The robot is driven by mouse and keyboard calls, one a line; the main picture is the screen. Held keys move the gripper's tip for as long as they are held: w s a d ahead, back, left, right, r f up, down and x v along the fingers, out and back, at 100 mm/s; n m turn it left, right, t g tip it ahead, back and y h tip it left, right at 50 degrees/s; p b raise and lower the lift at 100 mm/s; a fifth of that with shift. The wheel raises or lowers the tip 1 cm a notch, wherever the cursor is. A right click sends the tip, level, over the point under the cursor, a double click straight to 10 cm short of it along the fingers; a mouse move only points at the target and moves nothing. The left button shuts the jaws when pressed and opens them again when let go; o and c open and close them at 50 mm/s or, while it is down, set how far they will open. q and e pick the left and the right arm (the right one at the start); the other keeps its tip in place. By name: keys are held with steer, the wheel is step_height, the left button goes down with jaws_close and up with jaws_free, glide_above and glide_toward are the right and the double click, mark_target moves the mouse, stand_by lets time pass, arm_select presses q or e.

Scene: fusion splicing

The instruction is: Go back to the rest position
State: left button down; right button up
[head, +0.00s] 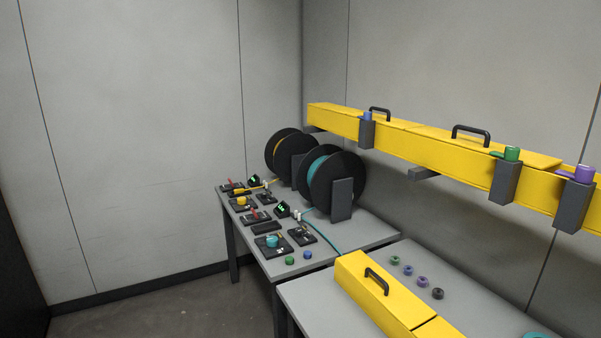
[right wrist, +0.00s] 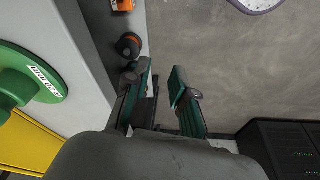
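Neither of my grippers shows in the head view. In the right wrist view my right gripper (right wrist: 164,74) is open, its two dark teal fingers apart. I see nothing between the fingers, only grey floor behind them. My left gripper is in neither view.
The head view shows a grey table (head: 372,238) with black spools (head: 337,170), a nearer table (head: 310,296) with a yellow duct (head: 365,290), and a yellow wall duct (head: 440,150). A green disc (right wrist: 35,85) and a dark rack (right wrist: 285,145) flank my right gripper.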

step_height(320, 180, down, 16)
steer(key=s+b, duration=0.3)
steer(key=s+d+f+g+b, duration=0.1)
steer(key=s+f+b, duration=0.1)
steer(key=s+f, duration=0.6)
steer(key=s+d+f+g+b, duration=0.1)
steer(key=s+d+f+b, duration=0.1)
steer(key=s+f, duration=0.6)
step_height(320, 180, down, 6)
steer(key=shift+s+d+f, duration=0.15)
steer(key=shift+s+f, duration=0.1)
steer(key=shift+s, duration=0.1)
